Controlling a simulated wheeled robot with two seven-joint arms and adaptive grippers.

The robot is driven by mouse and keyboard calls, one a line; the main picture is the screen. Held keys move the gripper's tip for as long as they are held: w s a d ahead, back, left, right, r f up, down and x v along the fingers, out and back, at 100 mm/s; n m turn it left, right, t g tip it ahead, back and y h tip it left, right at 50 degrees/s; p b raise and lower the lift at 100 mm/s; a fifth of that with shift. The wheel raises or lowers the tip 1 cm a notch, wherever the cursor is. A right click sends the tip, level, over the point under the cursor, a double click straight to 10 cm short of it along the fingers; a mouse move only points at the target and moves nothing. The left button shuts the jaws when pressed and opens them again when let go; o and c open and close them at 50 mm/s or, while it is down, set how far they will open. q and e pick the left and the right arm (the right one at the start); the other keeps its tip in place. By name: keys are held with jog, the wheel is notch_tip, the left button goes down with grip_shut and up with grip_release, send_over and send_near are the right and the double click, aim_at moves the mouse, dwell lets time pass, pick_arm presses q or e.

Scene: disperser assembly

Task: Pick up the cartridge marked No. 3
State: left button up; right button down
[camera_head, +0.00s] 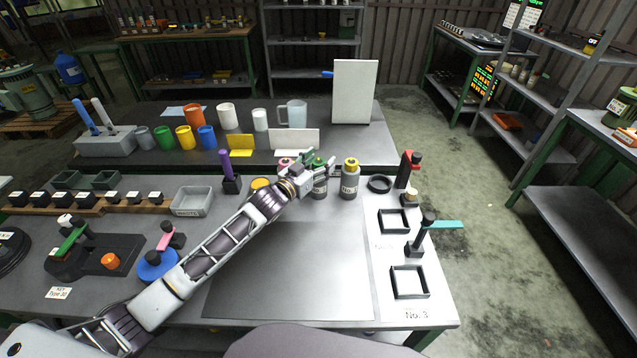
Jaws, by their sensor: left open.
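Several grey cartridges with coloured tops stand in a row at the back of the near table. One has a yellow top (350,180) and a white label, and one has a green top (319,187). A pink top (286,162) and an orange-yellow top (260,183) show behind my left arm, their bodies mostly hidden. The labels are too small to read, so I cannot tell which is No. 3. My left gripper (322,168) is open, close around or above the green-topped cartridge; whether it touches is unclear. My right gripper is out of view.
Two black square frames (409,282) stand at the right edge, the nearer beside a "No. 3" table marking (417,315). A black ring (380,184) lies right of the yellow-topped cartridge. The front grey mat (300,270) is clear.

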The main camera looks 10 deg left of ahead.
pick_arm(q)
grip_shut()
dwell(0.4)
jog(key=shift+r, duration=0.15)
